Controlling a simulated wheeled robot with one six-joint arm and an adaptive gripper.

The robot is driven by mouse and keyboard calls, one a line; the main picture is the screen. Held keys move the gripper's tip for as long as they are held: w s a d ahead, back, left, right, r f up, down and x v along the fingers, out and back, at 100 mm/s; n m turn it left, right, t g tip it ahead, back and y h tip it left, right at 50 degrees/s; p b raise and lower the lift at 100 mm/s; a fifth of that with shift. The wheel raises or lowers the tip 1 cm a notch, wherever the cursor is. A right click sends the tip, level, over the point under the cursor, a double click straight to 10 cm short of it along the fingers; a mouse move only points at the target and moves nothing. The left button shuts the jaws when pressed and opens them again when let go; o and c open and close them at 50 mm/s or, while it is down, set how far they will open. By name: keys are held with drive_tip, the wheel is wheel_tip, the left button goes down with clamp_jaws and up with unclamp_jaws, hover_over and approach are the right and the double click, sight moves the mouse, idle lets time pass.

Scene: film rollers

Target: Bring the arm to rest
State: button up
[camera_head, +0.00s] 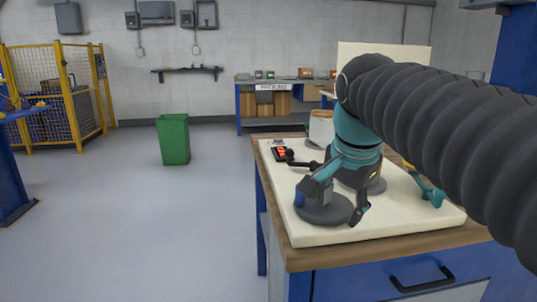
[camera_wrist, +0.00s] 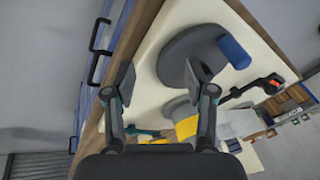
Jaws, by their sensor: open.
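My arm (camera_head: 440,120) reaches in from the right in the head view, over a cream board on a workbench. My gripper (camera_head: 337,203) is at its end, pointing down, with its fingers apart and nothing between them. In the wrist view the gripper (camera_wrist: 160,80) also shows open. A dark grey round base (camera_head: 325,214) lies below the fingers; it also shows in the wrist view (camera_wrist: 190,55). A blue roller (camera_head: 299,198) is at the base's left edge, partly covered by a finger. It shows clear of the fingers in the wrist view (camera_wrist: 235,52).
The cream board (camera_head: 400,225) lies on the workbench, with a red and black device (camera_head: 281,153), a pale cylinder (camera_head: 320,128) and a teal item (camera_head: 432,195). A green bin (camera_head: 173,139) stands on open floor. A yellow cage (camera_head: 65,95) is at the left.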

drive_tip(key=s+d+f+n, duration=0.1)
drive_tip(key=s+f+n, duration=0.4)
drive_tip(key=f, duration=0.4)
drive_tip(key=s+d+f+n+t, duration=0.1)
drive_tip(key=s+f+n, duration=0.3)
drive_tip(key=s+f, duration=0.4)
drive_tip(key=shift+s+d+f+n+t, duration=0.3)
drive_tip(key=shift+d+f+n, duration=0.1)
drive_tip(key=shift+d, duration=0.15)
